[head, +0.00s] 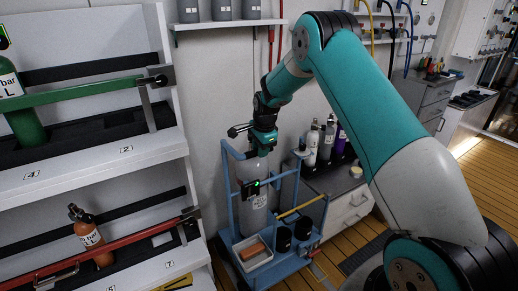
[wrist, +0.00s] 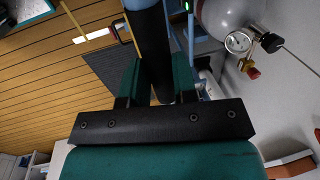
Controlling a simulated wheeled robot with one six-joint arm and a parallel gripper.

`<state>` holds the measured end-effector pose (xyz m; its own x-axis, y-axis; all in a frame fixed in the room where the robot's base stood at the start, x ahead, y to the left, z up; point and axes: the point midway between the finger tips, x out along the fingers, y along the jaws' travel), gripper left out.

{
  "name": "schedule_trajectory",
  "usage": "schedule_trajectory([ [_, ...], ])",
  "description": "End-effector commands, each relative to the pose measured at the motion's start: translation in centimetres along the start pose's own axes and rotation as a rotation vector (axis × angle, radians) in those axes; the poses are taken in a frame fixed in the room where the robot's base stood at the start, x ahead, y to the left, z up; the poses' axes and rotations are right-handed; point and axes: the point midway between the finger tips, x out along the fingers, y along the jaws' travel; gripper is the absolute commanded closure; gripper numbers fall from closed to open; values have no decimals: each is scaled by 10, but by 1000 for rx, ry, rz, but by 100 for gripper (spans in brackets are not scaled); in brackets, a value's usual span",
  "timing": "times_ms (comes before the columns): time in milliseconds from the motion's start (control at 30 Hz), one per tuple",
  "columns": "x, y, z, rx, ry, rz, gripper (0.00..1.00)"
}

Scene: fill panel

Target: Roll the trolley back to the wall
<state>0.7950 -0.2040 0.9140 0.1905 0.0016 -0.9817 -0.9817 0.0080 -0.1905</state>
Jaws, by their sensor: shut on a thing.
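The blue trolley (head: 227,190) stands on the wooden floor, close to the pale wall (head: 225,90). It carries a grey gas cylinder (head: 254,212). My gripper (head: 262,148) is at the top of the trolley frame, above the cylinder. In the wrist view, my gripper (wrist: 154,88) is shut on the dark handle (wrist: 152,45) of the trolley, one finger on each side. The cylinder (wrist: 222,18) with a gauge shows beside it. The gap between trolley and wall cannot be judged, and the wheels are not clearly visible.
The trolley's deck holds a tray (head: 255,258) with an orange block, and black cups (head: 284,239). A white rack (head: 90,190) with bottles stands close on the left. A drawer cabinet (head: 347,208) with bottles stands behind on the right. Wooden floor (head: 478,170) is open at far right.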

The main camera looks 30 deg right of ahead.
Motion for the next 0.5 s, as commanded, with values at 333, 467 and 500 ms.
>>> schedule_trajectory([
  [333,-1,-6,2,0,9,-15,100],
  [467,-2,-6,3,-1,9,-17,60],
  [500,-2,-6,3,-1,8,-16,51],
])
